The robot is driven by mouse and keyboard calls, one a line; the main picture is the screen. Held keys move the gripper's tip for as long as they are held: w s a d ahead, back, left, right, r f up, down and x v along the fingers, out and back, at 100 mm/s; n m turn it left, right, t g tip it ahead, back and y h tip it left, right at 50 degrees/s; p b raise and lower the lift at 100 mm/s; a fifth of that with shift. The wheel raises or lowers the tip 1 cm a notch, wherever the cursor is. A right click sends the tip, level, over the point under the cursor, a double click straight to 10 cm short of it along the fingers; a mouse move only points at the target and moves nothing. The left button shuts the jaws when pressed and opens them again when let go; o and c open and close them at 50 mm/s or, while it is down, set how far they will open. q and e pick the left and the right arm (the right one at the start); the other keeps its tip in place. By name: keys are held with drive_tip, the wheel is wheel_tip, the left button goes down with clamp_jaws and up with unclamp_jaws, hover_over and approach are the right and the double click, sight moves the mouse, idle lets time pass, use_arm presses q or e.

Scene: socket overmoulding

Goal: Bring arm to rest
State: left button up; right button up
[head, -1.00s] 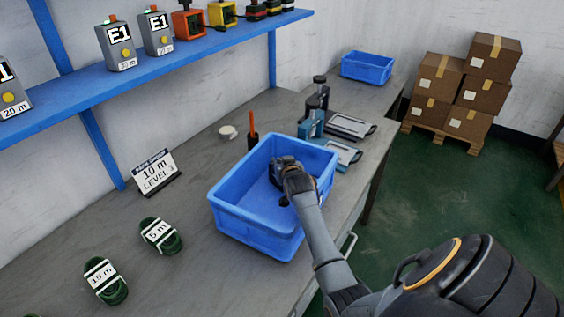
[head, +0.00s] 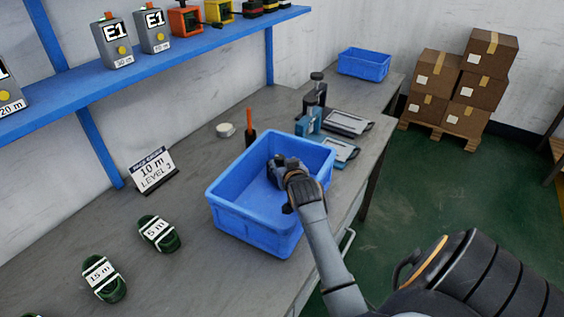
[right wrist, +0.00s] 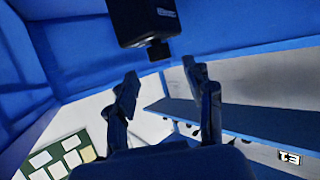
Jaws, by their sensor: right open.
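My right arm reaches from the lower right to the large blue bin (head: 262,229) on the workbench. My right gripper (head: 283,165) is over the bin's opening in the head view. In the right wrist view, the two fingers of the gripper (right wrist: 163,100) stand apart with nothing between them. A black block with a small label (right wrist: 143,20) shows beyond the fingertips, apart from them, against blue bin surfaces. In the head view I cannot separate this block from the dark gripper. My left gripper is not in view.
The grey workbench (head: 85,245) holds green coils (head: 159,233), a 10 m sign (head: 154,170), an orange-handled tool (head: 250,125) and blue devices (head: 310,118). A blue shelf (head: 150,65) with boxes runs above. A smaller blue bin (head: 364,64) stands farther back.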

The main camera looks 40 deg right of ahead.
drive_tip(key=shift+s+a+r, duration=0.1)
drive_tip(key=shift+s, duration=0.15)
idle(0.4)
